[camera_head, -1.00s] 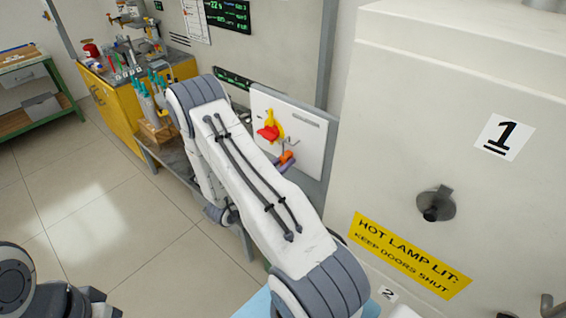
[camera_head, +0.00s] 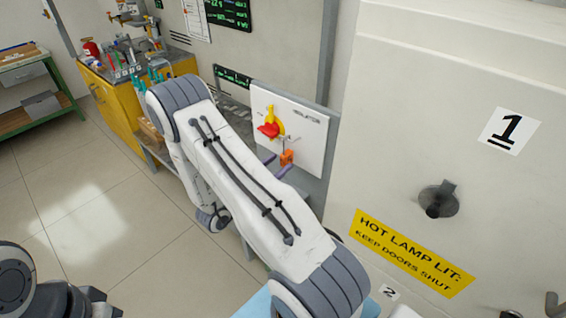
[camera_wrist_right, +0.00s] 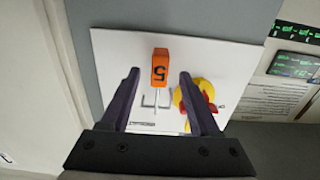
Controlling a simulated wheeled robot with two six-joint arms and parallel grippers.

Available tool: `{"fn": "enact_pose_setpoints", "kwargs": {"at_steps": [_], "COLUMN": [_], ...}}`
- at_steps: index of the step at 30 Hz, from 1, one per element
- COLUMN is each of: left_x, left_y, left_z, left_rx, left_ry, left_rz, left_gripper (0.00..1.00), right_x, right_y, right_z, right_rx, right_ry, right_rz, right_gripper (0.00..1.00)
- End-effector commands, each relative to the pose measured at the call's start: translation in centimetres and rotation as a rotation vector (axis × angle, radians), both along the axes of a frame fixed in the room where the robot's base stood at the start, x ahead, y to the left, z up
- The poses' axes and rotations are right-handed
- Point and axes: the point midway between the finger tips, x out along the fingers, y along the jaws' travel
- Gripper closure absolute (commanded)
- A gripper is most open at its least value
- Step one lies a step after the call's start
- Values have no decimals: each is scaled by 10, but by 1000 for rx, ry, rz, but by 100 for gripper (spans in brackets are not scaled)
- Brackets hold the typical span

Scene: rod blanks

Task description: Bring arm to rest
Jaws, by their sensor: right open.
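My right arm reaches across the head view to a white wall panel (camera_head: 312,135). My right gripper (camera_head: 276,165) is open, with two dark purple fingers, just in front of this panel. My left gripper is out of view; only part of my left arm shows at lower left.
A large pale cabinet marked "1" (camera_head: 400,120) with a yellow hot-lamp sign (camera_head: 412,253) stands close on the right. A yellow workbench (camera_head: 120,105) with tools is at the back left, and a green-framed bench (camera_head: 68,105) is beyond. The tiled floor (camera_head: 90,220) at left is clear.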

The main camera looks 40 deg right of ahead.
Motion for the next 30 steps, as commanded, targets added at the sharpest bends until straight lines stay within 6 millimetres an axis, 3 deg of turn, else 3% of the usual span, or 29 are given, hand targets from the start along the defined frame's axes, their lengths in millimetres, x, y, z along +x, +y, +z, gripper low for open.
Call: {"fn": "enact_pose_setpoints", "kwargs": {"at_steps": [3,9,14,22,26,29,30], "left_x": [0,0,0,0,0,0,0], "left_y": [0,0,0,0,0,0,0], "left_z": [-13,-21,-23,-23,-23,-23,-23], "left_rx": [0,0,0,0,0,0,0], "left_ry": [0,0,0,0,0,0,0], "left_rz": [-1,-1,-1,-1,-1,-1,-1], "left_gripper": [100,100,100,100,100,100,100], "right_x": [-1,-3,-5,-2,27,66,81], "right_y": [27,60,72,75,92,131,155], "right_z": [-4,-2,-1,-1,-9,-16,-17], "right_rx": [0,0,0,21,172,384,477], "right_ry": [-2,-2,-1,-7,-40,-55,-47], "right_rz": [8,4,1,15,133,323,417], "right_gripper": [38,38,38,38,38,38,38]}}
